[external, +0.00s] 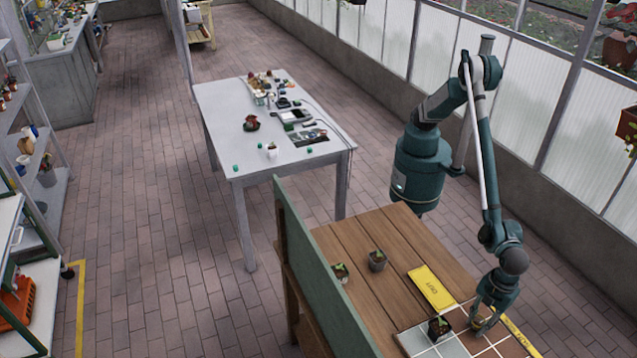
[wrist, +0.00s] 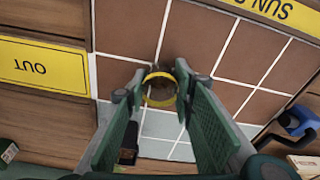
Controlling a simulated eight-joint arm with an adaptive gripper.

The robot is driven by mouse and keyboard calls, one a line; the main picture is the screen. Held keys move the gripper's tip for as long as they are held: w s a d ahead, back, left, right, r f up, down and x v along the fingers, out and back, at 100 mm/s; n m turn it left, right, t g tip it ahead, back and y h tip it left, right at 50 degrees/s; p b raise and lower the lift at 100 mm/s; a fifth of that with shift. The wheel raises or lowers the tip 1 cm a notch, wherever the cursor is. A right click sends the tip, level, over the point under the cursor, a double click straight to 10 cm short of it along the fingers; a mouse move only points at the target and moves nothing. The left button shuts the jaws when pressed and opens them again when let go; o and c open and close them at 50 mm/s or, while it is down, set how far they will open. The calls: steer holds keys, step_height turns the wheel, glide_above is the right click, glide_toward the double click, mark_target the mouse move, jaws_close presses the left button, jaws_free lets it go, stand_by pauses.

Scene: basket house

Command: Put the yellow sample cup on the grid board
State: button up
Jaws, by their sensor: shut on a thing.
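The yellow sample cup shows in the wrist view as a yellow ring (wrist: 160,101) with a dark inside. My gripper (wrist: 158,90) is shut on it, with a finger on each side. In the external view my gripper (external: 483,318) points down at the front right, over the grid board (external: 487,342). The cup is small and mostly hidden by the fingers there. The grid board has brown and pale grey squares with white lines and also fills the middle of the wrist view (wrist: 205,35). I cannot tell whether the cup touches the board.
A yellow OUT plate (external: 431,288) lies on the wooden table (external: 345,248) behind. A blue object (wrist: 298,120) is at the wrist view's right.

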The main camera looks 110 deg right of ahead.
mark_target(479, 324)
steer(key=o, duration=0.9)
steer(key=shift+f, duration=0.1)
steer(key=shift+c, duration=0.2)
step_height(479, 324, up, 12)
steer(key=s+p, duration=0.1)
steer(key=shift+s+d, duration=0.15)
steer(key=shift+s, duration=0.05)
stand_by(0.3)
stand_by(0.5)
